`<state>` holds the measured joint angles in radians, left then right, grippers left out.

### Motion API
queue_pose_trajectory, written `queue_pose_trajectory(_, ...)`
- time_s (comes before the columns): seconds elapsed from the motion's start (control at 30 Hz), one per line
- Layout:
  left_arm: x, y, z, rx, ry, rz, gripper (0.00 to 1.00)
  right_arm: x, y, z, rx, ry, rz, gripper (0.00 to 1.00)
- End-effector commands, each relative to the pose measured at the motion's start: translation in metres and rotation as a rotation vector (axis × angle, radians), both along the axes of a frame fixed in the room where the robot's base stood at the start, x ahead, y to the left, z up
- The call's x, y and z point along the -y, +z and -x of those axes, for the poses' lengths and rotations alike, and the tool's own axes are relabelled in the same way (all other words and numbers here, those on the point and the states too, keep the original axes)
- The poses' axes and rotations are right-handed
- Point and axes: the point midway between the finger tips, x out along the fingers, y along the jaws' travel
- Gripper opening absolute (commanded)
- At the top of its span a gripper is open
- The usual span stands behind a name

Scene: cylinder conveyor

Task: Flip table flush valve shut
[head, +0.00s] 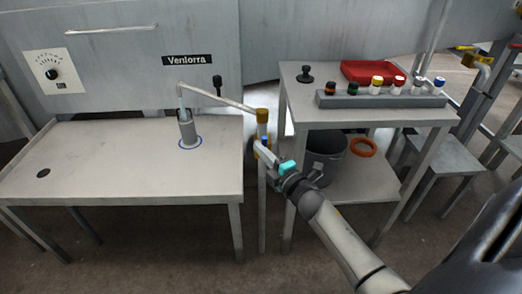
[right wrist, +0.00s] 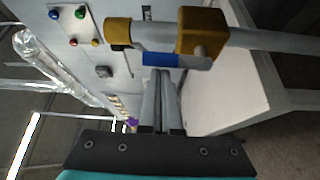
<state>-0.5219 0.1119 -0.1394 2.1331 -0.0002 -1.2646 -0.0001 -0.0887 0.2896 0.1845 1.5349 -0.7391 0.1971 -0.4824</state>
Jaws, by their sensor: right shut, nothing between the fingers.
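The flush valve has a yellow-brown body (head: 262,116) on the upright pipe at the right end of the left table. In the right wrist view, its brass-coloured block (right wrist: 201,31) sits on the grey pipe. The valve's lever with a blue sleeve (right wrist: 163,59) lies roughly along the pipe; the blue part also shows in the head view (head: 265,139). My right gripper (head: 262,150) is at the lever, its fingers (right wrist: 158,78) shut with nothing between them. The tips are close to the blue sleeve; I cannot tell whether they touch. My left gripper is out of view.
A pipe arm (head: 220,97) runs left from the valve to a grey cylinder (head: 187,132) standing on the left table (head: 100,160). The right table (head: 300,85) carries a rack (head: 380,101) of capped vials and a red tray (head: 372,71). A bucket (head: 325,155) stands on its lower shelf.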

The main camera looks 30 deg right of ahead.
Motion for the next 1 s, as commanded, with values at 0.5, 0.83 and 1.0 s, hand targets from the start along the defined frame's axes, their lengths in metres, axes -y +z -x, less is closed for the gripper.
queue_pose_trajectory(0.5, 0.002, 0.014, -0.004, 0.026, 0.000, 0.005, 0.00, 0.003, -0.001, 0.002, 0.038, -0.001, -0.063, 0.00)
queue_pose_trajectory(0.83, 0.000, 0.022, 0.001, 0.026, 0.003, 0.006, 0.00, 0.005, -0.001, 0.005, 0.068, 0.000, -0.113, 0.00)
queue_pose_trajectory(1.0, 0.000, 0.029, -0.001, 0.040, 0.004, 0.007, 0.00, 0.007, -0.001, 0.007, 0.086, -0.002, -0.144, 0.00)
